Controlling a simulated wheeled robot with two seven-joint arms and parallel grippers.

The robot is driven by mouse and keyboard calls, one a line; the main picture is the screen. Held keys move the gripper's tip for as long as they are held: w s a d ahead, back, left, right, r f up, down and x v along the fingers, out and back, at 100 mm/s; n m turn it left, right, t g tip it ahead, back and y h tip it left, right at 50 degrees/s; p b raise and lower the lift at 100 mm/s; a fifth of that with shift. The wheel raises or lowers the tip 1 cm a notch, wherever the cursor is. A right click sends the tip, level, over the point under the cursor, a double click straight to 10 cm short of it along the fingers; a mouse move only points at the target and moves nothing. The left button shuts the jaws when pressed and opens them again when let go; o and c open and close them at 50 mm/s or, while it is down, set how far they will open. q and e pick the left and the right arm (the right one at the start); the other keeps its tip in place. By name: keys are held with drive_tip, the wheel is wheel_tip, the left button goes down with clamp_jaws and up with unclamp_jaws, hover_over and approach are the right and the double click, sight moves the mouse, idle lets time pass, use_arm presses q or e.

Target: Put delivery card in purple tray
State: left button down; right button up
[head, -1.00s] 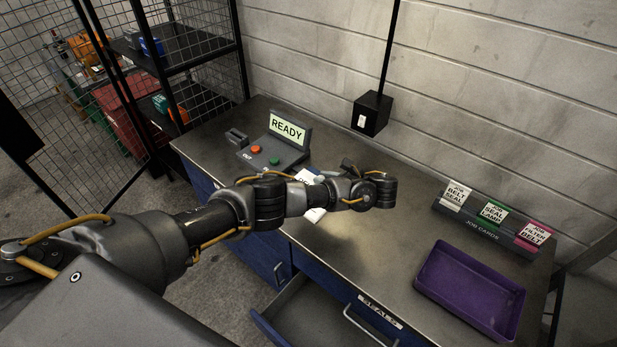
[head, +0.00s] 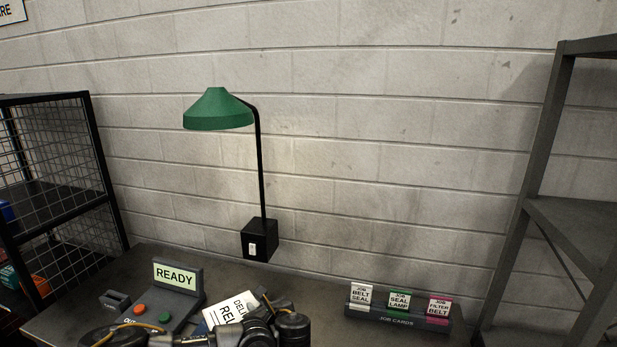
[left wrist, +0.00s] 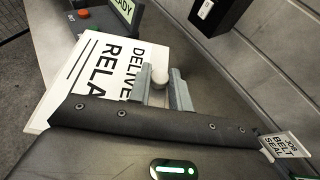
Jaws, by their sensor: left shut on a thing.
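In the head view, my left arm and wrist cover the card's lower part at the bottom of the picture. The purple tray is outside both current views. My right gripper is not in view.
The console with the READY screen (head: 175,277) stands left of the card. A job card rack (head: 397,321) stands to the right. A lamp with a green shade (head: 218,110) rises from a black box (head: 259,242) behind. A metal shelf (head: 572,215) stands at far right.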

use_arm(q)
drive_tip(key=r+m+t+h+b, duration=0.1)
drive_tip(key=r+m+h, duration=0.1)
drive_tip(key=s+r+m+t+h+b, duration=0.1)
drive_tip(key=r+m+h+b, duration=0.1)
drive_tip(key=shift+s+a+h, duration=0.1)
drive_tip(key=shift+s+h, duration=0.1)
drive_tip(key=shift+h, duration=0.1)
drive_tip(key=s+a+r+m+h+b, duration=0.3)
drive_tip(key=s+a+b, duration=0.6)
drive_tip(key=shift+r, duration=0.15)
drive_tip(key=shift+s, duration=0.1)
drive_tip(key=f, duration=0.2)
drive_tip(key=s+f, duration=0.1)
drive_tip(key=f, duration=0.2)
drive_tip(key=shift+s+f, duration=0.25)
drive_tip(key=shift+f, duration=0.1)
